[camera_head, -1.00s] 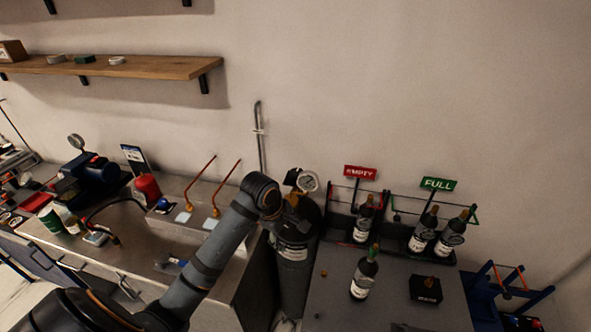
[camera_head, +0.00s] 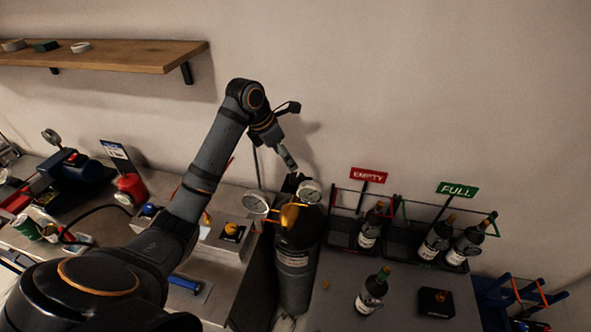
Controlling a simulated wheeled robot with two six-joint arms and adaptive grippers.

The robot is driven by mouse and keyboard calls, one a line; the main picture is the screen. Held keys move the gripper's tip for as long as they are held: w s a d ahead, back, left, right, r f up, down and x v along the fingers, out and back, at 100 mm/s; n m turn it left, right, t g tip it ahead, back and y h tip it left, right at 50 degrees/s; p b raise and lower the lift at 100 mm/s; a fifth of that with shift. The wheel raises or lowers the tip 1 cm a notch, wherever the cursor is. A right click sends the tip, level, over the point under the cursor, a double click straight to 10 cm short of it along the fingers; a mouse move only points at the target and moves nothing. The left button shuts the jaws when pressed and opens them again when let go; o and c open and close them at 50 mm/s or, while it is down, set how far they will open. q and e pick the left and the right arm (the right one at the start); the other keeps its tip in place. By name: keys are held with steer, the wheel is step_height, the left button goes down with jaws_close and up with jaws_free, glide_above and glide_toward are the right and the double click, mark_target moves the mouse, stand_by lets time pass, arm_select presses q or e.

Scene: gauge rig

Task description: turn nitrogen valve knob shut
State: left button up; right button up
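A dark gas cylinder (camera_head: 296,258) with a white label stands upright between the bench and the bottle table. Its brass regulator (camera_head: 290,214) carries two round gauges, one at the left (camera_head: 256,203) and one at the right (camera_head: 310,192). A dark part, perhaps the valve knob (camera_head: 290,184), shows at the top, but I cannot make it out clearly. My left gripper (camera_head: 292,167) points down just above the cylinder top. Its fingers are too small to tell whether they are open or touching the knob. My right gripper is not in view.
Right of the cylinder, a table holds wine bottles, a rack with EMPTY (camera_head: 369,175) and FULL (camera_head: 458,189) signs, and a black box (camera_head: 436,302). A wooden shelf (camera_head: 110,56) is at upper left. The bench at left holds a red canister (camera_head: 131,188) and a yellow-topped box (camera_head: 230,234).

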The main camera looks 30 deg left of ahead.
mark_target(297, 177)
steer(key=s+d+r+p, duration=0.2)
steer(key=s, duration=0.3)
arm_select(q)
steer(key=x, duration=0.9)
steer(key=shift+w+a+f+p, duration=0.15)
steer(key=shift+f+p, duration=0.1)
steer(key=shift+p, duration=0.1)
steer(key=shift+f, duration=0.15)
steer(key=shift+d, duration=0.25)
steer(key=shift+c, duration=0.8)
steer(key=shift+a, duration=0.1)
steer(key=shift+c, duration=2.5)
steer(key=c, duration=0.5)
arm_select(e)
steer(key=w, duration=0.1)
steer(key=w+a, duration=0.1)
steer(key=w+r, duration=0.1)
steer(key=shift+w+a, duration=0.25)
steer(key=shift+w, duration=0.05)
